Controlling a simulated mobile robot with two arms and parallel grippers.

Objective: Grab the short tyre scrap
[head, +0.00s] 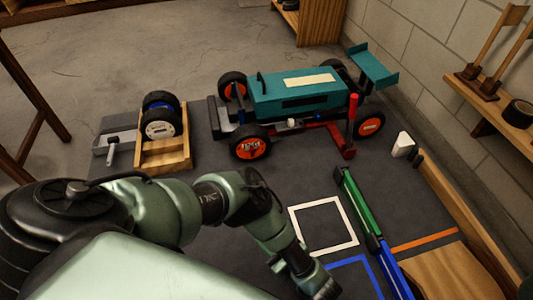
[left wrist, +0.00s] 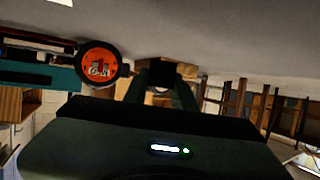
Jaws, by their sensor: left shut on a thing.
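My left arm comes in from the left in the head view, and its gripper (head: 318,284) is low at the bottom edge, by the blue outlined square. In the left wrist view the two fingers of my left gripper (left wrist: 160,95) are closed on a short dark piece (left wrist: 161,74), which looks like the short tyre scrap. Its underside and outline are partly hidden by the fingers. In the head view I cannot make the scrap out clearly from the dark gripper end. My right gripper is in neither view.
A teal racecar (head: 305,90) with orange wheels stands on the dark mat; one wheel (left wrist: 98,65) shows in the left wrist view. A wooden crate (head: 163,150) with tyres is at left. A green and blue bar (head: 362,215) lies right of the white outlined square (head: 323,225).

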